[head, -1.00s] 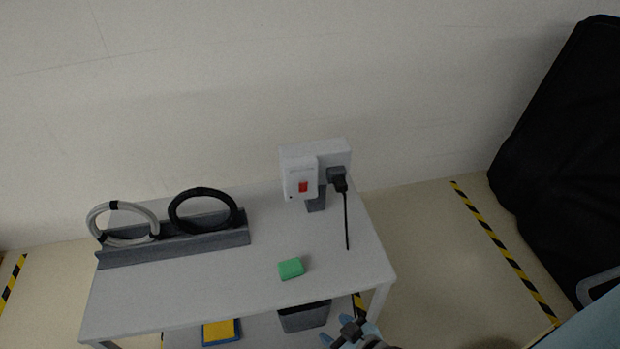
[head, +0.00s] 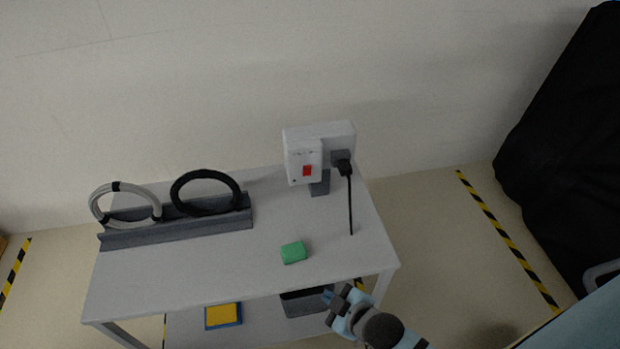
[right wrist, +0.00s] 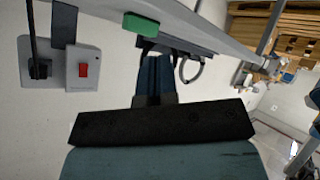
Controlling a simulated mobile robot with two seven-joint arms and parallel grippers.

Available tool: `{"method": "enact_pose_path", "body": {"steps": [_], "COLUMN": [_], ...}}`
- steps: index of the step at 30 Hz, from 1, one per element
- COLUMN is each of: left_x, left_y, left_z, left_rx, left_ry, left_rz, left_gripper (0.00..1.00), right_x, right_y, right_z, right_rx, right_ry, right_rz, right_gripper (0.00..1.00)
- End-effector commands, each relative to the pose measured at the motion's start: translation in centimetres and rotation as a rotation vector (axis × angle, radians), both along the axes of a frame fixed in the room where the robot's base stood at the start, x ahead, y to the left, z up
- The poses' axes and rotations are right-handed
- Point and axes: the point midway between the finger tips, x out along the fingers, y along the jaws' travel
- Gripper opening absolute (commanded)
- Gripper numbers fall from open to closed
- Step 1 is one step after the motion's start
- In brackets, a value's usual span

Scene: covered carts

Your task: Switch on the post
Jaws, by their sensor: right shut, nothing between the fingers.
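The post is a white box (head: 305,165) on a short grey stand (head: 320,184) at the back right of the table. A red rocker switch (head: 307,170) is on its front, and a black plug (head: 342,164) with a hanging cord sits in its right side. In the right wrist view the red switch (right wrist: 83,70) shows at the left, the picture being turned over. My right gripper (head: 328,294) is at the table's front edge, low and in front of the post, apart from it. Its fingers (right wrist: 155,62) are shut and empty. My left gripper is not in view.
A green block (head: 293,253) lies on the white table (head: 190,270) between my right gripper and the post. A grey rack (head: 180,231) holds a grey cable coil (head: 98,206) and a black one (head: 178,192) at the left. A dark bin (head: 306,304) and a yellow-blue item (head: 223,315) are below.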

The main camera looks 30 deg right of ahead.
Motion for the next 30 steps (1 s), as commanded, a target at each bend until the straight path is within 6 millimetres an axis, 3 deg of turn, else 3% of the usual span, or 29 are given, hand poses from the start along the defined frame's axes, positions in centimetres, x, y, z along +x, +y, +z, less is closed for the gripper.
{"method": "enact_pose_path", "body": {"steps": [1, 9, 21, 25, 30], "left_x": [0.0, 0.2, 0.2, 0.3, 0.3], "left_y": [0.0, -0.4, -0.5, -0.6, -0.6], "left_z": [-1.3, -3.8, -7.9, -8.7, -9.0], "left_rx": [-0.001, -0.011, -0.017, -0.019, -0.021], "left_ry": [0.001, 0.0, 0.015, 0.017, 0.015], "left_rz": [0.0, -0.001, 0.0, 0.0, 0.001], "left_gripper": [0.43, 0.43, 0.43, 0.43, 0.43], "right_x": [1.4, 7.2, 13.3, 14.2, 14.6], "right_y": [-0.1, -1.1, -3.6, -4.3, -4.8], "right_z": [-0.1, 2.5, 8.4, 10.0, 11.3], "right_rx": [-0.12, -0.853, -1.904, -2.129, -2.28], "right_ry": [-0.042, -0.201, -0.218, -0.165, -0.117], "right_rz": [0.065, 0.399, 0.746, 0.811, 0.857], "right_gripper": [0.0, 0.0, 0.0, 0.0, 0.0]}}
